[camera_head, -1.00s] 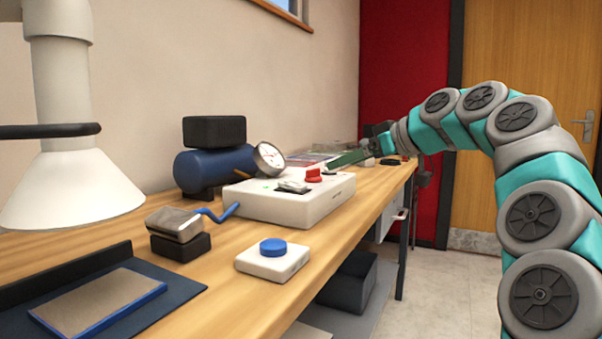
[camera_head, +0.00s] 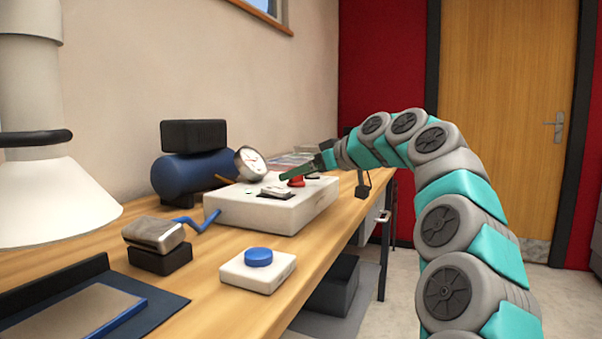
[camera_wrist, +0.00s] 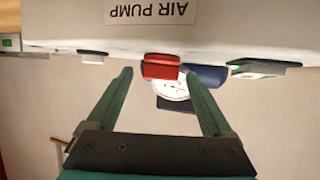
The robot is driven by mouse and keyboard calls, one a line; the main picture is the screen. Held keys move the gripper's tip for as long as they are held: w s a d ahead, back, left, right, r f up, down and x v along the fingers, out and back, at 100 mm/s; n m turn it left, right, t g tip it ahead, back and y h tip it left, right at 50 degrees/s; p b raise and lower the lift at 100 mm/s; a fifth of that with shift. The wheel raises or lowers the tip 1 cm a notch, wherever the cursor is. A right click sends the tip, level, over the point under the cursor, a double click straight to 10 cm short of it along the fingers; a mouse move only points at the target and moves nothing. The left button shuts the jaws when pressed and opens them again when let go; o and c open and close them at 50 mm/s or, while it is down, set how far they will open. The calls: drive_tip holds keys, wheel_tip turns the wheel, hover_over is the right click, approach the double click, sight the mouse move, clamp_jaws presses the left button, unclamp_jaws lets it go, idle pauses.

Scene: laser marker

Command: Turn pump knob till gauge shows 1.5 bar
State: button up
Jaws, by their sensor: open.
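The air pump is a white box (camera_head: 262,211) on the bench, with a red knob (camera_head: 297,181) on its top. A round white gauge (camera_head: 250,163) stands behind it beside a blue tank (camera_head: 184,175); its reading is too small to tell. My gripper (camera_head: 284,177) has green fingers and is over the box, close to the knob. In the wrist view, which is upside down, the open fingers (camera_wrist: 163,87) spread on either side of the red knob (camera_wrist: 160,67), just short of it. The gauge (camera_wrist: 172,86) shows behind, partly hidden by the knob. The label "AIR PUMP" (camera_wrist: 150,11) is readable.
A white button box (camera_head: 257,270) with a blue button is at the bench's front edge. A metal block on a black base (camera_head: 160,257) is to its left, by a blue hose (camera_head: 199,222). A white fume hood (camera_head: 55,205) hangs at the left.

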drive_tip(key=shift+c, duration=0.3)
clamp_jaws()
idle(0.4)
drive_tip(key=shift+s+f+b, duration=0.1)
drive_tip(key=shift+f+b, duration=0.1)
drive_tip(key=shift+b, duration=0.1)
drive_tip(key=shift+s+m+t+h+b, duration=0.15)
drive_tip(key=shift+m+t+h+b, duration=0.7)
drive_tip(key=shift+m+t+h, duration=0.45)
drive_tip(key=m+h, duration=0.1)
drive_tip(key=m+t+h, duration=0.1)
drive_tip(key=m+h+p, duration=0.1)
drive_tip(key=shift+a+r+t, duration=0.15)
drive_tip(key=shift+r+t, duration=0.1)
drive_tip(key=shift+t, duration=0.05)
drive_tip(key=shift+s+a+m+t+h+p, duration=0.15)
drive_tip(key=shift+m+t+h+p, duration=0.15)
drive_tip(key=shift+m+h, duration=0.5)
drive_tip(key=shift+w+a+m+t+h+p, duration=0.1)
drive_tip(key=shift+m+t+h+p, duration=0.2)
drive_tip(key=shift+m+h, duration=0.7)
